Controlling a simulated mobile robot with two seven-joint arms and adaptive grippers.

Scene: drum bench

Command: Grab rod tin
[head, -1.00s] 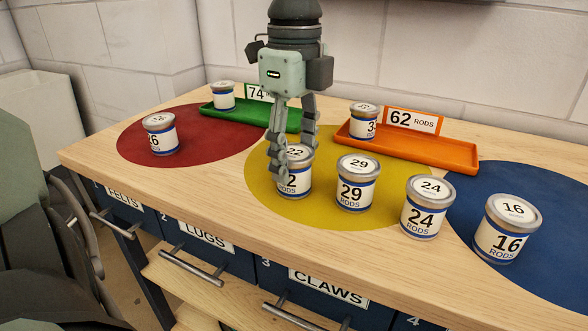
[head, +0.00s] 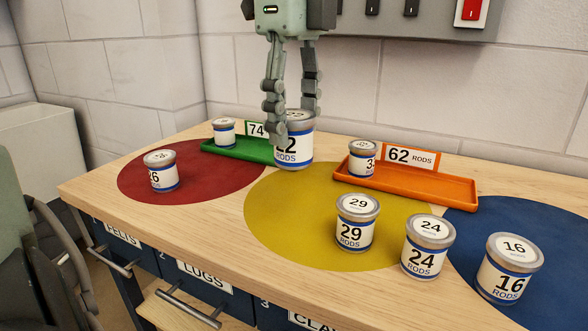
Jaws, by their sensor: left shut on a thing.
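My left gripper (head: 291,105) comes down from the top of the head view and is shut on a white rod tin with a blue band (head: 293,148), whose label ends in 2. The fingers cover part of its label and lid. The tin is upright and appears held above the bench. More rod tins stand on the bench: 29 (head: 356,222), 24 (head: 428,246), 16 (head: 507,268) and one ending in 6 (head: 161,171). My right gripper is not in view.
A green tray (head: 240,149) marked 74 holds a tin (head: 224,131). An orange tray (head: 430,187) marked 62 RODS holds a tin (head: 362,158) at its left end. Red (head: 205,178), yellow (head: 290,230) and blue (head: 540,235) circles mark the bench. A switch panel is on the wall.

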